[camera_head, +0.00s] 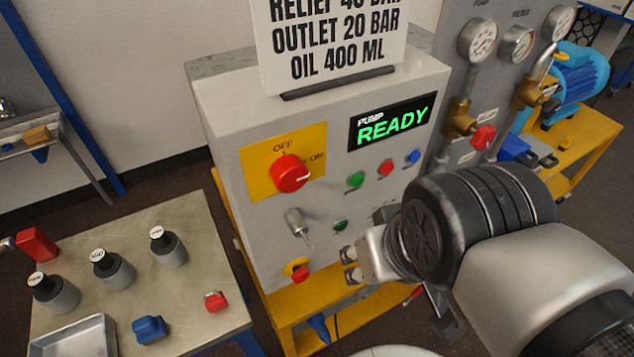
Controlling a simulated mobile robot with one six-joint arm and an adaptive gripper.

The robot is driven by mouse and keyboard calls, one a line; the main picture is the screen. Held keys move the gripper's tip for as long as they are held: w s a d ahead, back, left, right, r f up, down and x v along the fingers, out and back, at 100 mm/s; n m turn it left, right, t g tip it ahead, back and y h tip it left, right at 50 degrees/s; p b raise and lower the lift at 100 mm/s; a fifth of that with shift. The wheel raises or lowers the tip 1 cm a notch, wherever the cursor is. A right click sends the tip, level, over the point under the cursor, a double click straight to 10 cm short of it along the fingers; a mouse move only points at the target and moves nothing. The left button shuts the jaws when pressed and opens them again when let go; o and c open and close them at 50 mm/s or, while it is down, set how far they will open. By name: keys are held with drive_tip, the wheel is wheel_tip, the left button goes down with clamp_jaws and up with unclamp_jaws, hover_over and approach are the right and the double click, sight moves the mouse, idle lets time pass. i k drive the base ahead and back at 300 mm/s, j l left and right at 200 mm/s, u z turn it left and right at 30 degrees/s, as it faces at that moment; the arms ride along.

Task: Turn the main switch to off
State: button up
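The main switch (289,174) is a round red knob on a yellow plate (256,178) on the front of a grey control cabinet. OFF is printed above the knob and ON to its upper right. A white mark on the knob points to the right, toward the ON side. My gripper (347,264) is below and to the right of the knob, close in front of the cabinet's lower front. Its two fingertips show apart with nothing between them. It does not touch the knob. My arm hides the cabinet's lower right.
The display (392,123) reads PUMP READY. Green, red and blue buttons (385,168) sit right of the knob. A grey lever (298,224) sticks out below it. A sign (331,40) stands on top. A bench (190,295) with several bottles is at left.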

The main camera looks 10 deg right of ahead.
sight(288, 173)
drive_tip(key=k+j+z, duration=0.3)
drive_tip(key=k, duration=0.15)
drive_tip(key=k+z, duration=0.35)
drive_tip(key=k+j, duration=0.05)
drive_tip(key=k, duration=0.05)
